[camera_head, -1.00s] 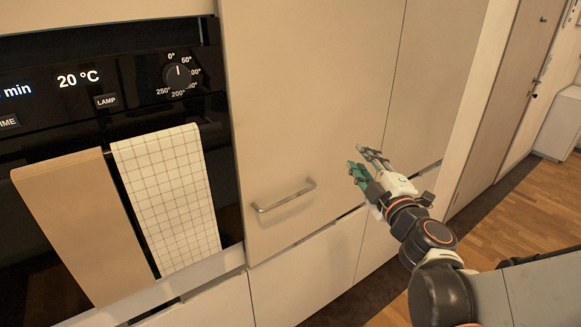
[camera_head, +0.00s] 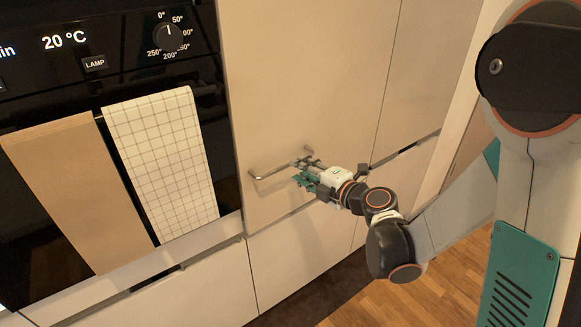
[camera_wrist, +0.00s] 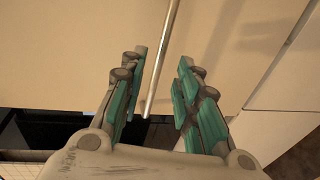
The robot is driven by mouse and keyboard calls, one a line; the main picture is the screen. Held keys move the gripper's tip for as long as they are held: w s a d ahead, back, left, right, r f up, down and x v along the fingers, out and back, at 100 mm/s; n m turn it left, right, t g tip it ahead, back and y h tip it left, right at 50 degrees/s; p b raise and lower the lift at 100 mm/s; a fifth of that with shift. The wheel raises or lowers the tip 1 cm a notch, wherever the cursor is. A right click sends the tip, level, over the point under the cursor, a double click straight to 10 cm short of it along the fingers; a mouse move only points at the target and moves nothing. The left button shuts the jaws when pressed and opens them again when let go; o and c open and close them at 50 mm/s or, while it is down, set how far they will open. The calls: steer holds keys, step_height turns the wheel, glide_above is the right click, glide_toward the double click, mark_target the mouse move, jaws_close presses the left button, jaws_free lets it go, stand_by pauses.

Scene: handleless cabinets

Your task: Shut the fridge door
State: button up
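The fridge door (camera_head: 310,80) is a tall beige panel right of the oven in the head view. It looks about flush with its neighbours; I cannot tell whether a small gap remains. Its metal bar handle (camera_head: 268,178) is near the lower left of the panel. My gripper (camera_head: 303,171) is at the right end of the handle, its fingers pointing left toward the door. In the wrist view my gripper (camera_wrist: 163,58) has its fingers spread, and the handle bar (camera_wrist: 160,75) runs between them, seemingly without contact. The handle's right end is partly hidden by the fingers.
The black oven (camera_head: 105,45) stands at the left, with a brown towel (camera_head: 85,190) and a checked towel (camera_head: 165,165) hanging on its front. Lower cabinet fronts (camera_head: 295,265) lie beneath the door. Wooden floor (camera_head: 440,285) is open at the lower right.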

steer(key=b+x, duration=0.1)
steer(key=x, duration=0.5)
jaws_close()
